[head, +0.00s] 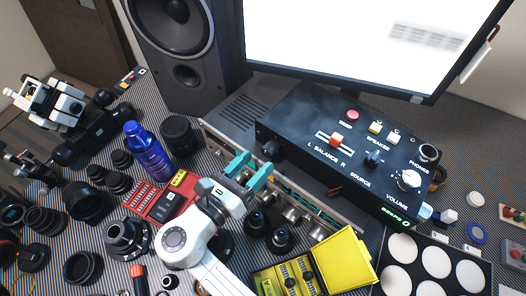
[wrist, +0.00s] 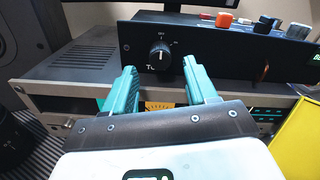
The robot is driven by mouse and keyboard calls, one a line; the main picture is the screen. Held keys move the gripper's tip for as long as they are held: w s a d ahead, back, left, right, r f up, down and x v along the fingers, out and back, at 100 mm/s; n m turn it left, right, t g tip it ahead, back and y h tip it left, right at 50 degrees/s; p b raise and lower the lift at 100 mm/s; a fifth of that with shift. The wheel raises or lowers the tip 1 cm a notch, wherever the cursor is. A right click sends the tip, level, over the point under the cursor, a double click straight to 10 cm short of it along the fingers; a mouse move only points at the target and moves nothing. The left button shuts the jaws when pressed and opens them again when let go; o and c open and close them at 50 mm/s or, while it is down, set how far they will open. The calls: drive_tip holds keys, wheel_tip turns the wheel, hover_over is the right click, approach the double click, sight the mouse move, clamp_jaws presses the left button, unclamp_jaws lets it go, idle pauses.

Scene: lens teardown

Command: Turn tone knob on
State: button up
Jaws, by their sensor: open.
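The tone knob (wrist: 159,54) is a round black knob on the front of the black audio box (wrist: 230,55). Its white pointer line points up, towards small lettering above it that looks like "OFF". Part of the label below it is hidden. In the head view the knob (head: 270,149) shows at the box's near left end. My gripper (wrist: 160,64) has teal fingers, open and empty, one on each side of the knob in the wrist view. In the head view my gripper (head: 258,163) is just in front of the knob; I cannot tell whether it touches.
The box (head: 335,140) also carries balance, speaker, source and volume controls on top. It rests on a grey unit (wrist: 70,75). A yellow case (head: 338,262) stands open at the near right. A blue bottle (head: 150,155) and lens parts crowd the left.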

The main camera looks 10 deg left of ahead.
sight(265, 154)
drive_tip(key=shift+x, duration=1.85)
drive_tip(key=shift+c, duration=0.3)
drive_tip(key=c, duration=1)
drive_tip(key=shift+m, duration=0.4)
drive_tip(key=m+b, duration=0.1)
drive_tip(key=m, duration=0.4)
drive_tip(key=shift+f+m+b, duration=0.1)
drive_tip(key=shift+m+b, duration=0.2)
drive_tip(key=shift+b, duration=0.1)
drive_tip(key=m+b, duration=0.3)
drive_tip(key=m, duration=0.2)
drive_tip(key=shift+m, duration=0.3)
